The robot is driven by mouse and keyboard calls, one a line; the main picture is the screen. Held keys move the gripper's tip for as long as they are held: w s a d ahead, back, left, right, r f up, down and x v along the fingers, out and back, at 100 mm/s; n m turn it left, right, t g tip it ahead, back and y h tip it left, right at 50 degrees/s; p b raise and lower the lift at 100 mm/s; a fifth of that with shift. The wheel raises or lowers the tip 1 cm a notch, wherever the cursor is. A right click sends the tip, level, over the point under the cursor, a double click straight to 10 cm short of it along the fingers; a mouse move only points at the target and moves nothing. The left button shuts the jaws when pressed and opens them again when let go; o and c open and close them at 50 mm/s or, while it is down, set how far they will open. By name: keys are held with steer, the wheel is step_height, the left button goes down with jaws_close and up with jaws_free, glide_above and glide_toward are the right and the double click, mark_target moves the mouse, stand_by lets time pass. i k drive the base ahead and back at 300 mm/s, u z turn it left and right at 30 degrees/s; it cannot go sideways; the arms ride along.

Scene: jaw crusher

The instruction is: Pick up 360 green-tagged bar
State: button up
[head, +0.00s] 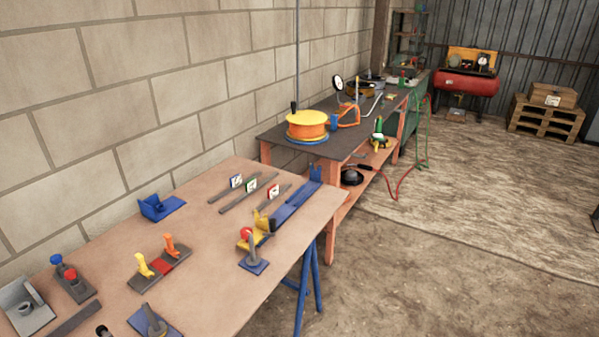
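The green-tagged bar (235,203) is a thin dark bar lying on the brown workbench (205,235), with a small white and green tag (251,186) standing up near its middle. The number on the tag is too small to read. It lies between a blue-tagged bar (218,198) on its left and a red-tagged bar (262,204) on its right, roughly parallel to both and apart from them. My gripper is not in view.
A blue bracket (160,207) is at the left. Yellow and orange levers (158,262) stand nearer. The floor (420,270) right of the bench is clear.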

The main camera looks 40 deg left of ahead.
mark_target(251, 186)
steer(key=u, duration=0.2)
steer(key=i, duration=1.55)
steer(key=u, duration=0.95)
steer(key=i, duration=1.1)
steer(key=u, duration=1.55)
steer(key=i, duration=0.6)
steer(key=u, duration=0.45)
